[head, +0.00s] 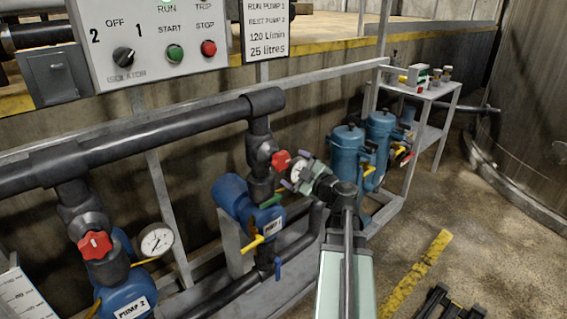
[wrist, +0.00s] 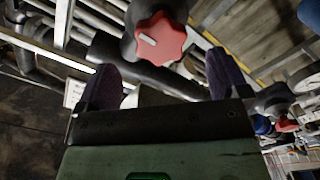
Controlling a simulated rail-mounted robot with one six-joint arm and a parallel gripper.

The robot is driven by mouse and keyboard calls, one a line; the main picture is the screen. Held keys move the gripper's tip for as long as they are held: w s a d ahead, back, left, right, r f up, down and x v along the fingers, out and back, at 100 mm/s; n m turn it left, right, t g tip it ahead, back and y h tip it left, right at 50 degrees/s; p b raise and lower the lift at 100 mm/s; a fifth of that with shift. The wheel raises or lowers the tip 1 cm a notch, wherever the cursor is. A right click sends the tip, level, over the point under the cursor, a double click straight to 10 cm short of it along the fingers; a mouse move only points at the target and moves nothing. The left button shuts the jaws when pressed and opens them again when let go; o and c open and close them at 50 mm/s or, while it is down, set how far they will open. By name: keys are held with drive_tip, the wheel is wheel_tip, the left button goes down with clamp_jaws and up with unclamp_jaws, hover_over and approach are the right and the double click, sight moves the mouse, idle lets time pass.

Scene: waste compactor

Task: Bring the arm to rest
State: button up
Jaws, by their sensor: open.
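My gripper (head: 296,171) is in the middle of the head view, beside the red valve handle (head: 281,160) above pump 1 (head: 234,196). In the wrist view my gripper (wrist: 163,80) has its two dark purple fingers spread wide, with nothing held between them. The red valve knob (wrist: 161,39) shows ahead of the fingers, between them in the picture. It looks apart from both fingers, but the exact gap is hard to tell. My arm reaches in from the lower middle of the head view.
A dark pipe (head: 150,132) runs above the pumps. Pump 2 (head: 127,296) has a red handle (head: 95,244) and a gauge (head: 156,239). The control panel (head: 150,75) hangs above. Blue canisters (head: 346,152) and a small table (head: 430,91) stand beyond. Floor at right is largely clear.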

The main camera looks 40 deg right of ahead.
drive_tip(key=s, duration=0.3)
idle(0.4)
